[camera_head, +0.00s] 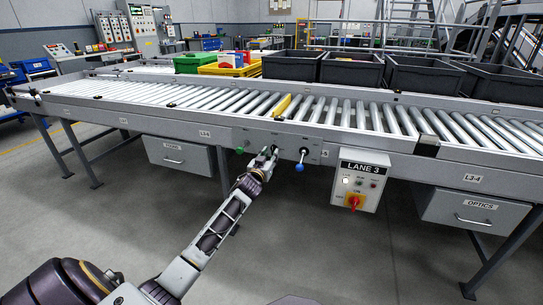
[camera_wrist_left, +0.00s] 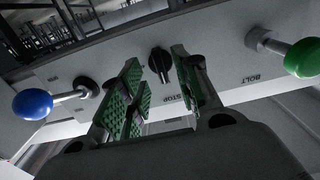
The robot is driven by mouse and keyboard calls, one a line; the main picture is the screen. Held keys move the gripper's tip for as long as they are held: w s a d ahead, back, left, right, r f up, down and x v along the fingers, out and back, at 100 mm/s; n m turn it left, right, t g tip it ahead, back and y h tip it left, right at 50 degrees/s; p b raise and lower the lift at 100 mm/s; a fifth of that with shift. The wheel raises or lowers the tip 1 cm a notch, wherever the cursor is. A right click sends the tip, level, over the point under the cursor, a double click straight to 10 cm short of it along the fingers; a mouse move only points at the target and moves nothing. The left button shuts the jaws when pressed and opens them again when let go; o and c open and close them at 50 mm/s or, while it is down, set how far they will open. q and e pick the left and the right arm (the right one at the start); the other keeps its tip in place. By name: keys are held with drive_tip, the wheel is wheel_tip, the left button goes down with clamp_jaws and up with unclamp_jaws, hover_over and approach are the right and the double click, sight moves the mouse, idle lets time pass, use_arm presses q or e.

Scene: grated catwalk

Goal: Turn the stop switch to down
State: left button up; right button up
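My left gripper (camera_head: 266,155) is at this panel on the conveyor's side and hides the switch in the head view. In the left wrist view its green-padded fingers (camera_wrist_left: 157,70) are open, one on each side of the knob, with gaps showing. I cannot tell how deep the knob sits between them. The knob's ridge looks roughly upright in that picture. My right gripper is in neither view.
A blue-balled lever (camera_head: 299,168) and a green-balled lever (camera_head: 240,150) flank the switch and stick out; the green one (camera_wrist_left: 303,58) is near the label BOLT. A LANE 3 box (camera_head: 361,180) with a red-yellow switch hangs right. Grey drawers hang under the conveyor (camera_head: 100,95).

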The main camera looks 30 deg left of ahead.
sight(273, 150)
use_arm(q)
drive_tip(key=shift+b+x, duration=0.35)
drive_tip(key=shift+x, duration=0.85)
clamp_jaws()
